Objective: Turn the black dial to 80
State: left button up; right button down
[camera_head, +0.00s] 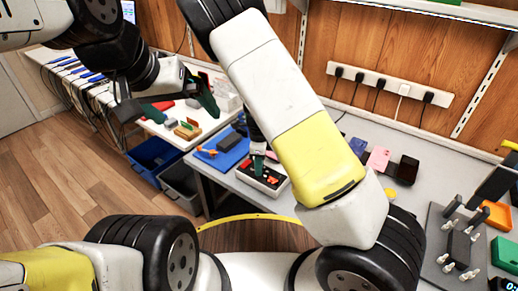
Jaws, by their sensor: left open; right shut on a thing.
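A light-edged box with a black top (246,176) and small red and orange parts sits at the left part of the grey table. My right gripper (258,172) reaches down to it from behind my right arm and is shut on a small dark part of it, which looks like the black dial. The dial is mostly hidden by the fingers, and no number or scale can be read.
A blue tray (226,158) with orange items lies left of the box. Blue and dark bins (182,182) stand on the floor. Phones (378,158) and a black block stand at the table's back; a fixture plate (436,245) and orange and green trays are at right. My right arm crosses the middle.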

jog(key=n, duration=0.4)
jog(key=shift+n, duration=2.6)
jog(key=c, duration=1.2)
grip_release()
jog(key=shift+o, duration=0.2)
jog(key=shift+r, duration=0.1)
notch_tip(320, 180, up, 6)
jog(key=shift+r, duration=0.8)
